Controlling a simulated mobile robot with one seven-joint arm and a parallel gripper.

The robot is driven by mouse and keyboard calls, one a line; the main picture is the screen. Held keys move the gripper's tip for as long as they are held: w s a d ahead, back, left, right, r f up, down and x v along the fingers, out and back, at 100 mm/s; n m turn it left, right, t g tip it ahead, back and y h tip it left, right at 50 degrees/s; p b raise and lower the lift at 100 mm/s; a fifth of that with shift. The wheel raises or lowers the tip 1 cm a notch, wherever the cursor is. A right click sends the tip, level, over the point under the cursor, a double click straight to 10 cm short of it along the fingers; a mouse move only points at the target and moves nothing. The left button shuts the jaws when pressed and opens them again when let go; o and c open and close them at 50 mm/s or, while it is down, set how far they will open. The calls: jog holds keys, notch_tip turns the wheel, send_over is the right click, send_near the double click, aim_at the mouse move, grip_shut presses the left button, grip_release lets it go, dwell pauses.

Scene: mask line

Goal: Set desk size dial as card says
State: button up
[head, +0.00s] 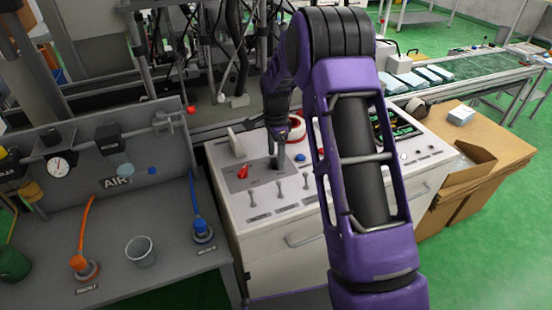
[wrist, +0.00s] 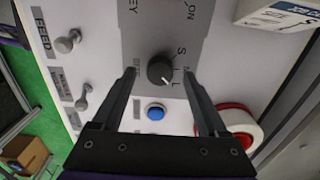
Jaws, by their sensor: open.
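The dial (wrist: 160,70) is a round black knob with a white pointer mark on a grey plate. Its mark points down and slightly right in the wrist view, towards the L among the letters printed beside it. My gripper (wrist: 160,78) is open, with one finger on each side of the dial; contact cannot be told. In the head view my gripper (head: 278,152) is over the desk's sloping white panel (head: 225,160) and hides the dial. A white upright piece (head: 236,141) stands on the panel's left; I cannot tell whether it is the card.
A blue button (wrist: 155,112) and a red-and-white ring (wrist: 238,125) lie near my fingers. A red switch (head: 243,172) and several small levers (head: 279,187) stand on the panel. The grey AIR bench (head: 165,270) is left, a cardboard box (head: 472,165) right.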

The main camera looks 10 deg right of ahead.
jog(key=shift+f, duration=0.6)
grip_shut()
